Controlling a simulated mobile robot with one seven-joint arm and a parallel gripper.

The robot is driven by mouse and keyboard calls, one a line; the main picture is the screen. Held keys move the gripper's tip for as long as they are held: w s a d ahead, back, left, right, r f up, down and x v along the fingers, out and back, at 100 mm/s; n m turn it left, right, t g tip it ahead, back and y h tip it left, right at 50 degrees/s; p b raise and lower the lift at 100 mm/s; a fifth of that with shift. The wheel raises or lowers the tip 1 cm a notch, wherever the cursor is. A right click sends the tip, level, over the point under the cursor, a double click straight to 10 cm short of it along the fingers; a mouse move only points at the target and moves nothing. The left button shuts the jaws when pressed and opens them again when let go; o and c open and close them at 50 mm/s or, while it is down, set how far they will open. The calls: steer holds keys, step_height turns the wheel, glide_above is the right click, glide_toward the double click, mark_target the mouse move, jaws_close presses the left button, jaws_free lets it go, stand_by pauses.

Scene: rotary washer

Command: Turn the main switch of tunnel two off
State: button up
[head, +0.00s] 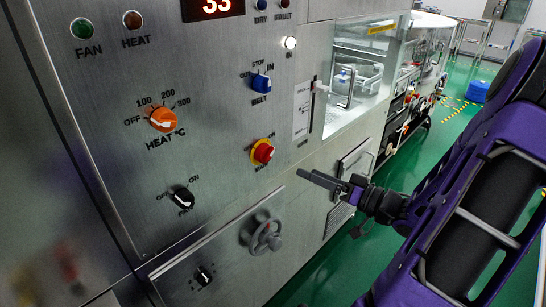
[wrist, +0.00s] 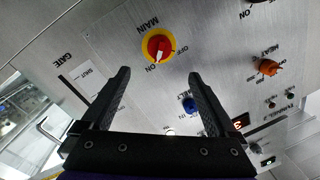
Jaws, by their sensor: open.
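The main switch (head: 263,151) is a red knob on a yellow round plate on the steel panel. In the wrist view the switch (wrist: 159,46) sits under the label MAIN, with the picture turned over. Its white mark points toward the word ON; OFF is printed to the right. My gripper (head: 318,180) is open and empty, to the right of the switch and a little lower in the head view, apart from the panel. In the wrist view the switch lies beyond and between the two fingertips (wrist: 159,74).
An orange heat knob (head: 163,118), a blue belt knob (head: 261,82) and a black knob (head: 183,198) share the panel. A handwheel (head: 265,237) juts out below. A gate lever (head: 320,87) stands to the right. Green floor (head: 425,160) is open beside the machine.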

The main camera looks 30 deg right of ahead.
mark_target(271, 156)
steer(key=x, duration=1.2)
steer(key=shift+w+a, duration=0.1)
steer(key=shift+w, duration=0.3)
steer(key=c, duration=1.4)
